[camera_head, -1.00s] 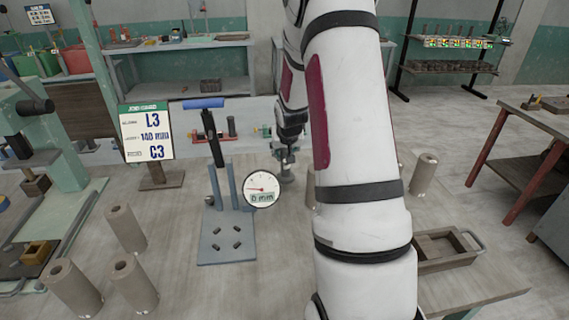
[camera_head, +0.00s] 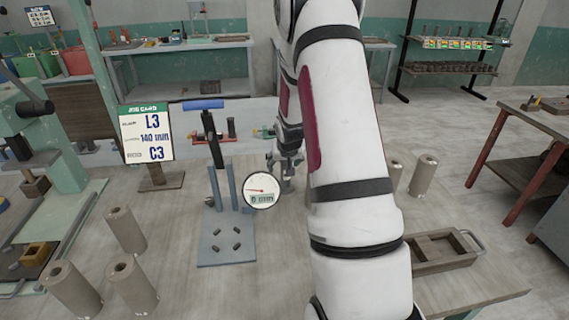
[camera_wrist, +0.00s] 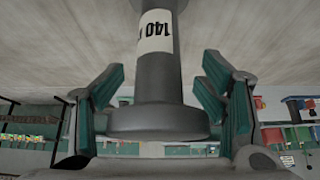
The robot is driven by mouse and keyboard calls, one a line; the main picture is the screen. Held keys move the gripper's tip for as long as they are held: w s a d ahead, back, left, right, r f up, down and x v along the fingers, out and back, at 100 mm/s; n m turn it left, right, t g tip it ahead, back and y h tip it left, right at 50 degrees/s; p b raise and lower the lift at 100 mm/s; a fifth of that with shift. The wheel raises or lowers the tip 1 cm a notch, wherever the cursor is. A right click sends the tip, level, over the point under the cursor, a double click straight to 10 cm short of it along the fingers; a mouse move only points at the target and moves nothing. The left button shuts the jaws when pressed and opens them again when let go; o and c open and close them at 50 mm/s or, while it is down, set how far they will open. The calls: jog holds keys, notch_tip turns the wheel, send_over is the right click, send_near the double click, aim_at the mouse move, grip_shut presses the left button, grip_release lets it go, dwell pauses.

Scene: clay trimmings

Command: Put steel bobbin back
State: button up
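The steel bobbin (camera_wrist: 155,85) is a grey spool with a wide round flange and a white label reading 140. It fills the middle of the wrist view, where the picture is upside down. My gripper (camera_wrist: 165,85) has its green-padded fingers spread on either side of the bobbin's stem, with gaps visible between pads and stem. In the head view my gripper (camera_head: 289,163) is low over the bench, right of the dial gauge (camera_head: 262,190), and largely covers the bobbin. Whether the bobbin's lower end rests on the bench cannot be told.
A job card (camera_head: 147,132) reads L3, 140 mm, C3. A blue-grey fixture (camera_head: 226,250) stands left of my gripper. Several clay cylinders (camera_head: 126,230) stand at front left, others (camera_head: 423,175) right of my arm. A wooden tray (camera_head: 440,252) lies at the right.

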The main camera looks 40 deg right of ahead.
jog(key=shift+r, duration=0.15)
jog(key=v, duration=1.2)
jog(key=s+a+r+n+y, duration=0.1)
jog(key=s+a+r+n, duration=0.1)
jog(key=a+r, duration=0.5)
jog(key=s+a+r+n, duration=0.1)
jog(key=s+a+r, duration=0.3)
jog(key=a, duration=0.6)
jog(key=s+a+r+n+y, duration=0.1)
jog(key=s+a+r+n, duration=0.1)
jog(key=s+a, duration=0.5)
jog(key=s+a+r+n+y, duration=0.2)
jog(key=s+a, duration=0.6)
jog(key=s, duration=0.1)
jog(key=shift+r+n+p, duration=0.3)
jog(key=shift+r+p, duration=0.05)
